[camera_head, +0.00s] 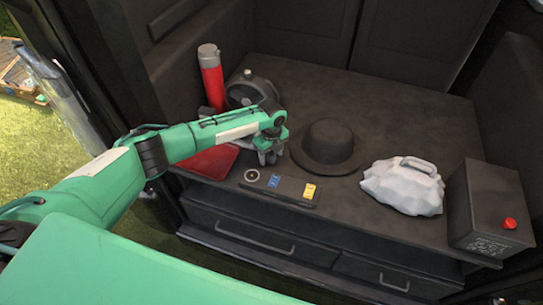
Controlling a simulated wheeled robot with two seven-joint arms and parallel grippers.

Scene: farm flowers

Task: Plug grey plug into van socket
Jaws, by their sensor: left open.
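A dark socket panel (290,194) lies along the front edge of the van's dark shelf. It has a round socket (251,175) at its left end, then a blue part (274,181) and a yellow part (309,191). My left gripper (268,158) is open, fingers pointing down, just behind the round socket and left of the hat. I cannot make out a grey plug; it may be hidden by the gripper or arm. My right gripper is not in view.
A black hat (327,142), a white bag-like bundle (404,186) and a black box with a red knob (490,208) stand to the right. A red flask (211,77), a round dark object (245,91) and a red tray (208,162) are at left. Drawers (260,238) sit below.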

